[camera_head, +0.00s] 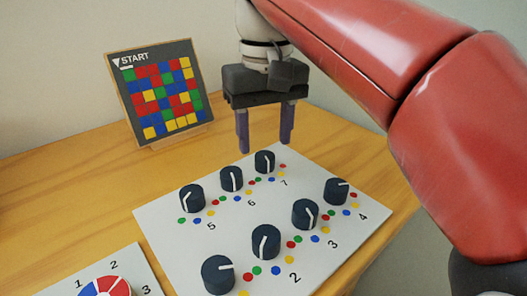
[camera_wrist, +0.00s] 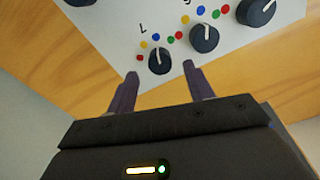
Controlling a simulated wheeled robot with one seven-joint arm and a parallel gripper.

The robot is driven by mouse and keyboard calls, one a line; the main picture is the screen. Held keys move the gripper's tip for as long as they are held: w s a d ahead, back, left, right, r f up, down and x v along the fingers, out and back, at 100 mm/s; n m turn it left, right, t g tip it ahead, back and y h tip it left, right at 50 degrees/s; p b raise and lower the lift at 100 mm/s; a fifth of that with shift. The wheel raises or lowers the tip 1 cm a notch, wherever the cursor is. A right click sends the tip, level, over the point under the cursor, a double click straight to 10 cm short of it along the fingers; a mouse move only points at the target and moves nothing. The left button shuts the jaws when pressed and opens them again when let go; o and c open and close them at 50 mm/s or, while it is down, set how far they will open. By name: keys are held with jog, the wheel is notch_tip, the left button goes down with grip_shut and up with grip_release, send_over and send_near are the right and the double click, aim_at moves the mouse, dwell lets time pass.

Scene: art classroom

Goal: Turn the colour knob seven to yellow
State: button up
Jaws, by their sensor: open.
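Knob seven (camera_head: 264,162) is a dark round knob with a white pointer line, at the far end of the back row on a white board (camera_head: 165,223). Its printed 7 (camera_head: 284,183) and coloured dots lie beside it, with a yellow dot (camera_head: 280,173) among them. In the wrist view, knob seven (camera_wrist: 160,62) sits between and beyond my fingertips, and its pointer appears to aim near the blue dot (camera_wrist: 155,37); the yellow dot (camera_wrist: 143,44) is just left of that. My gripper (camera_head: 264,146) is open and empty, pointing down behind and above the knob, apparently not touching it.
Knob six (camera_head: 231,179) and knob five (camera_head: 192,198) stand in the same row; several knobs form the front row. A START colour-grid panel (camera_head: 160,95) stands behind left. A colour-wheel card (camera_head: 105,285) lies front left. The wooden table (camera_head: 60,190) is clear at left.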

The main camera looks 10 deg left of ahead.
aim_at(265, 156)
jog(key=shift+f+b, duration=0.3)
jog(key=shift+f, duration=1.25)
jog(key=shift+c, duration=0.4)
jog(key=c, duration=0.9)
jog(key=n+p, duration=0.2)
jog(key=n, duration=0.1)
jog(key=shift+r+n+p, duration=0.15)
jog(key=shift+n+p, duration=0.15)
jog(key=shift+p, duration=0.05)
jog(key=shift+n+p, duration=1.1)
jog(key=shift+n, duration=1)
